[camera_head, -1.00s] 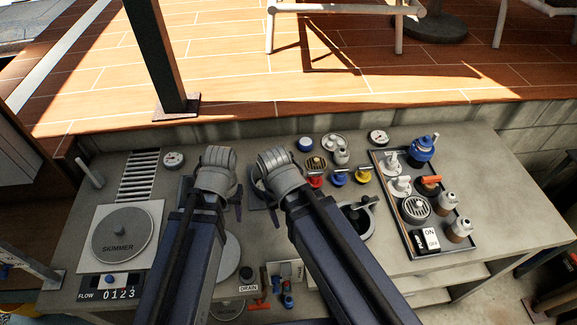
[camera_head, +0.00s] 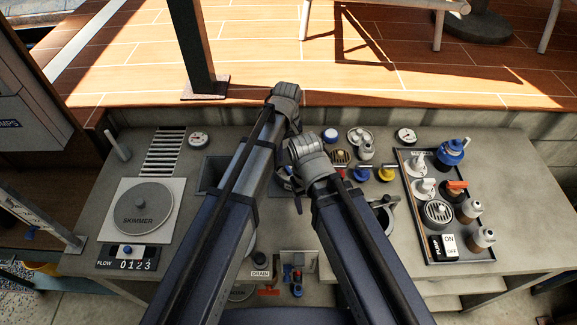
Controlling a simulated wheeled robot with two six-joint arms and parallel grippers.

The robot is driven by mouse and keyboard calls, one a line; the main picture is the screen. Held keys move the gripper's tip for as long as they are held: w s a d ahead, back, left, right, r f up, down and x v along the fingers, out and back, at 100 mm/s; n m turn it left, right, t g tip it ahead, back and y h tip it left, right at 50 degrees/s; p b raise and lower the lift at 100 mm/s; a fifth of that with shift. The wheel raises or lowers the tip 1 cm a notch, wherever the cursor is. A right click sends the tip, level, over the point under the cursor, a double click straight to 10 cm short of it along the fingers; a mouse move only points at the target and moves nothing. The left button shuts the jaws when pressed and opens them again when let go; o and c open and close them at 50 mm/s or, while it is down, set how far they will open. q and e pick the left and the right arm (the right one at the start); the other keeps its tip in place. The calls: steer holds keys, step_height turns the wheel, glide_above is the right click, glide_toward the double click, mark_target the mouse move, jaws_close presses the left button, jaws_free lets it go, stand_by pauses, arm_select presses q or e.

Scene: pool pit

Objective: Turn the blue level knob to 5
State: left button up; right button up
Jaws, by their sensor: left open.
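I cannot pick out a knob marked as the level knob or its scale; my arms cover the middle of the counter.
Blue (camera_head: 361,174) and yellow (camera_head: 386,174) valve handles stand right of my right wrist. A tray (camera_head: 408,215) with fittings and a pump switch (camera_head: 449,244) lies at the right. The skimmer lid (camera_head: 143,213) and flow slider (camera_head: 126,251) are at the left.

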mark_target(288, 169)
arm_select(q)
steer(key=shift+d+f, duration=0.1)
steer(key=shift+d, duration=0.05)
arm_select(e)
steer(key=shift+f, duration=0.1)
arm_select(q)
step_height(288, 169, down, 8)
steer(key=b, duration=0.8)
arm_select(e)
step_height(288, 169, down, 8)
steer(key=shift+r, duration=0.15)
arm_select(q)
steer(key=shift+r, duration=0.2)
arm_select(e)
steer(key=shift+r, duration=0.1)
arm_select(q)
jaws_close()
